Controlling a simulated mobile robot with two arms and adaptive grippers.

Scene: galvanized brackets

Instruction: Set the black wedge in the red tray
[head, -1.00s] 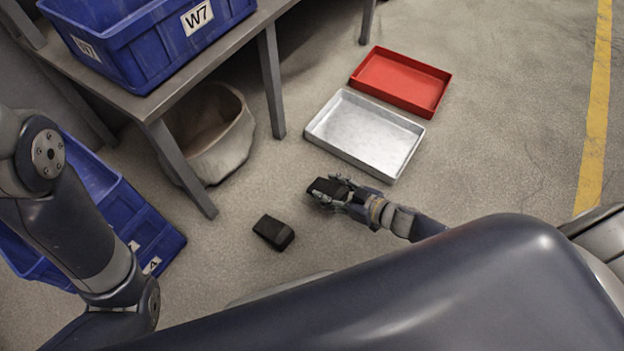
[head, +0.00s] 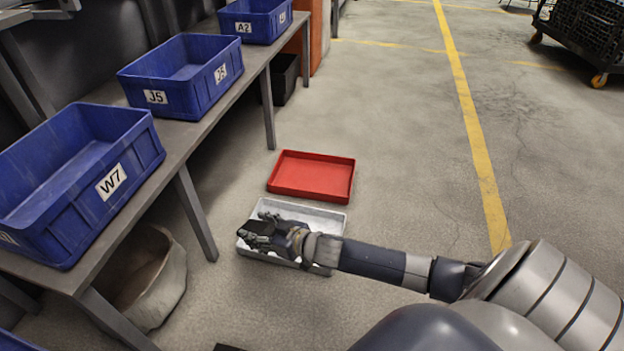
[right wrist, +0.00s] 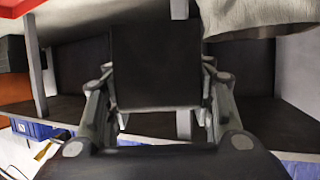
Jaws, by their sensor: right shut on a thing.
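My right gripper (head: 265,229) is shut on a black wedge (head: 253,234). In the head view they overlap the left part of the silver metal tray (head: 327,218); how high above it I cannot tell. In the right wrist view the wedge (right wrist: 155,65) fills the space between the two fingers (right wrist: 158,98). The red tray (head: 312,177) lies empty on the floor just beyond the metal tray, apart from the gripper. My left gripper is out of view.
A bench (head: 190,130) along the left carries blue bins, including W7 (head: 70,190) and J5 (head: 185,85). A pale sack-like container (head: 160,290) stands under it. Another dark object (head: 229,347) barely shows at the bottom edge. Floor right of the trays is clear.

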